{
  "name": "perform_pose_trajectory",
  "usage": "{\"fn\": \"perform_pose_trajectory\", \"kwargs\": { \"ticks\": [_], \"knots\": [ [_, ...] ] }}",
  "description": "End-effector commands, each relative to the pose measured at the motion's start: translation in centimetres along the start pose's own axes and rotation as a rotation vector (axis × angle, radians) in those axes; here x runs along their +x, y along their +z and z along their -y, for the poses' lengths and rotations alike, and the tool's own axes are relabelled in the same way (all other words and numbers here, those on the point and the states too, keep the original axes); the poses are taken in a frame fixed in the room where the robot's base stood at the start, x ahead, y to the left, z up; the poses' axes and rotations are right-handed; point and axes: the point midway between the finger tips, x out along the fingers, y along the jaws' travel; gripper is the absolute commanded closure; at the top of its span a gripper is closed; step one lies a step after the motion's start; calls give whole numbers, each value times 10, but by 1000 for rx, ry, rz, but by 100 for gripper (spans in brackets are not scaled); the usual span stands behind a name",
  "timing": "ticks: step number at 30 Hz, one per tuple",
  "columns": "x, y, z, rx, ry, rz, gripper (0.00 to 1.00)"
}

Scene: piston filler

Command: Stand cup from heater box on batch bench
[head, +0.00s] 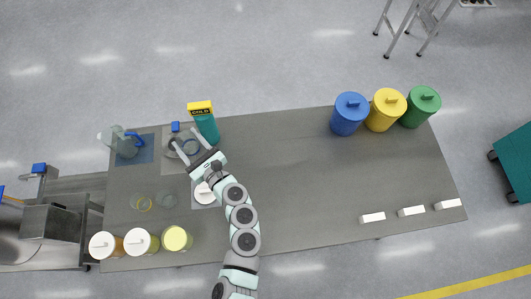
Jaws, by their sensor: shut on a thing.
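The view from above does not show clearly whether the cup's base touches the surface below. A teal box with a yellow lettered panel (206,127) stands just behind the cup at the bench's back edge; I cannot tell if this is the heater box. Part of the cup is hidden by my gripper.
A clear jug with a blue handle (127,146) stands on a blue mat to the left. Clear cups (143,202) and lidded jars (140,241) are at the front left. Blue, yellow and green canisters (384,110) stand at the back right. The bench's middle is clear.

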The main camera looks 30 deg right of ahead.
Motion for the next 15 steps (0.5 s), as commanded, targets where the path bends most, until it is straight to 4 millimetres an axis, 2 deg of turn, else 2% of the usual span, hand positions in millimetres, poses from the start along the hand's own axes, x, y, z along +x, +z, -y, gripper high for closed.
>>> {"fn": "perform_pose_trajectory", "kwargs": {
  "ticks": [2,6,15],
  "knots": [
    [6,-20,15,2,10,-2,86],
    [8,-37,34,4,8,-1,86],
    [9,-44,40,4,6,3,86]
  ]
}}
